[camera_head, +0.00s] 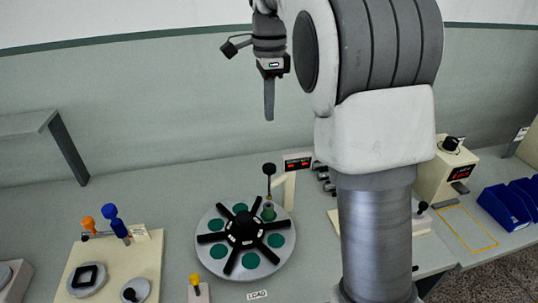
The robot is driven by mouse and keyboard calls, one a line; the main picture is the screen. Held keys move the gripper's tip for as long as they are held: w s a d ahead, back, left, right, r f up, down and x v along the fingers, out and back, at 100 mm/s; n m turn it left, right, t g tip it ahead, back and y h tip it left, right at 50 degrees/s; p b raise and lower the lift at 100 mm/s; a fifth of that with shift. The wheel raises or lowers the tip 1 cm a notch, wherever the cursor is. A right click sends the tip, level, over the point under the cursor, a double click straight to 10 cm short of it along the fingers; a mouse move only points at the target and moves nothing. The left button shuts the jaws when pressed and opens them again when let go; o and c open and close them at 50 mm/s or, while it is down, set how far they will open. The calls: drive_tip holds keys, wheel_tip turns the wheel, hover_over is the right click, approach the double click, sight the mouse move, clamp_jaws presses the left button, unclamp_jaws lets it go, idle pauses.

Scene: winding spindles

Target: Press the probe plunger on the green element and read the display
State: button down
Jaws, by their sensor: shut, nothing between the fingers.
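The green element (268,212) stands on the grey round turntable (208,255), at its upper right side. The probe plunger (269,170), a black knob on a thin dark rod, is upright above the green element; I cannot tell whether its tip touches the element. A small display (298,163) with red characters, too small to read, sits behind and right of the plunger on a cream stand (289,192). My gripper (269,117) points down, its fingers closed together, and appears above the plunger in the picture, apart from it.
A black spider-shaped hub (246,231) with several arms covers the turntable's middle, among green pads. A cream board (143,249) with orange and blue knobs is at left. A yellow-topped knob (195,280) and LOAD label (257,295) are in front. Blue bins (503,210) are at right.

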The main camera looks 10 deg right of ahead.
sight(269, 167)
wheel_tip(269, 167, down, 14)
drive_tip(key=shift+f+b, duration=0.1)
drive_tip(key=shift+b, duration=0.5)
